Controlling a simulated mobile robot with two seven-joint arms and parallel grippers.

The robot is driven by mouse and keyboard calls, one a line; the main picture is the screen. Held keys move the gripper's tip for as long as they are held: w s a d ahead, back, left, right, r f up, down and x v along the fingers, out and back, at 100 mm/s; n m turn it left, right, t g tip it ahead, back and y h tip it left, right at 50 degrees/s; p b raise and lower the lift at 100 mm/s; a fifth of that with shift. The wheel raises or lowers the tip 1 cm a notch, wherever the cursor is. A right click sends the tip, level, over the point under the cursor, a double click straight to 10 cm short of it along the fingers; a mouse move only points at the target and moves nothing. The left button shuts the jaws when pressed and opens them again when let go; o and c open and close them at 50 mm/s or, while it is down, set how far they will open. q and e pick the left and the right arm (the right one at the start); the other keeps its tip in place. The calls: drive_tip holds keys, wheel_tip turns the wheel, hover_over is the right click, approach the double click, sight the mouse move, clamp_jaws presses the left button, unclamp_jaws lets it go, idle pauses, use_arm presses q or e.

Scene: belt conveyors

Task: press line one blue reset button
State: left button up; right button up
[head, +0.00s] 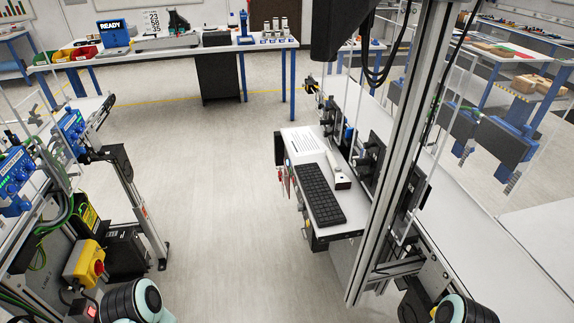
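At the left, a yellow box (82,262) carries a red mushroom button (99,267). A small red lit control (91,310) sits below it. Blue modules with small green lights, one nearer (14,172) and one farther (72,126), are mounted along the left conveyor frame. Rounded black and mint links of my arms show at the bottom left and bottom right edges. Neither gripper is in view.
A shelf with a black keyboard (319,194) and a paper sheet (303,141) juts out right of centre. A tall metal post (404,150) stands beside it. A table (150,55) with bins and a READY display (116,30) is at the back. The middle floor (205,200) is clear.

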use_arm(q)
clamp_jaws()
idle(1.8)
